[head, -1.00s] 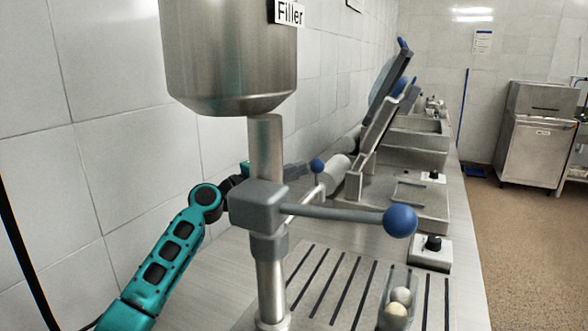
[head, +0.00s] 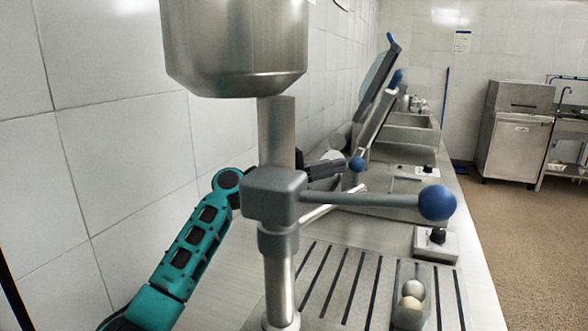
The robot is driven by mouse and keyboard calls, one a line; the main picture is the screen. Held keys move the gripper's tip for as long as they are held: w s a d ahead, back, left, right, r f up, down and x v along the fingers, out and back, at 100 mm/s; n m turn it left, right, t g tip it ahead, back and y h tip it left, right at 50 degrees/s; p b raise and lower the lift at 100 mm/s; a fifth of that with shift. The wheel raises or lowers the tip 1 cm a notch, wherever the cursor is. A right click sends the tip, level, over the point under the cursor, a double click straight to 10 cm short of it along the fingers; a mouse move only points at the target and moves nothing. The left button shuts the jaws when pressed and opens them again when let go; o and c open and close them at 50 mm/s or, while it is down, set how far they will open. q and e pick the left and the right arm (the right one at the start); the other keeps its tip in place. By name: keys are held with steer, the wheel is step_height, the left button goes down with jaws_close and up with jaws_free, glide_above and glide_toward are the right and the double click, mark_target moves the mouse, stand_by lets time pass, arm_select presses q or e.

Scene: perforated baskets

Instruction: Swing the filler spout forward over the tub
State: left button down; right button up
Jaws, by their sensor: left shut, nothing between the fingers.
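The filler has a steel hopper (head: 235,50) on a column with a grey block (head: 274,195). A light, thin spout (head: 335,203) runs from behind the block back and to the right. A small blue knob (head: 357,164) stands on a short stalk near its far end. My left gripper (head: 338,168) is behind the column, shut and empty, its tip beside the knob; I cannot tell if they touch. The column hides part of my wrist. The clear tub (head: 424,304) with pale balls stands on the slotted plate, in front and right of the spout. My right gripper is not in view.
A grey lever with a large blue ball (head: 437,203) reaches right from the block, above the plate. A control box with a black knob (head: 437,240) stands at the bench's right edge. Machines with raised arms stand farther back. A tiled wall closes the left.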

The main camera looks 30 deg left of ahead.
arm_select(q)
steer(key=d+m+g+h, duration=0.1)
steer(key=d+m+g+b, duration=0.1)
steer(key=d, duration=0.1)
steer(key=d+m+g+h, duration=0.1)
steer(key=g, duration=0.1)
steer(key=shift+s+d+h, duration=0.3)
steer(key=shift+s+d, duration=0.05)
steer(key=s+d+m+g+h+b, duration=0.1)
steer(key=s+d+m+g+h, duration=0.1)
steer(key=s+d+m+g, duration=0.2)
steer(key=shift+d+m+g, duration=0.6)
steer(key=shift+d+g, duration=0.9)
steer(key=shift+g, duration=0.7)
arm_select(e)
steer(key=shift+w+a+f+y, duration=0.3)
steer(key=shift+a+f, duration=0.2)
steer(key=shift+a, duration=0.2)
arm_select(q)
steer(key=shift+s, duration=0.15)
steer(key=a+f+b, duration=0.1)
steer(key=a+f, duration=0.1)
steer(key=a, duration=1.1)
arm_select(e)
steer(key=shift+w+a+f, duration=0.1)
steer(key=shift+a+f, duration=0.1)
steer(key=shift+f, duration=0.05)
arm_select(q)
steer(key=shift+a, duration=0.1)
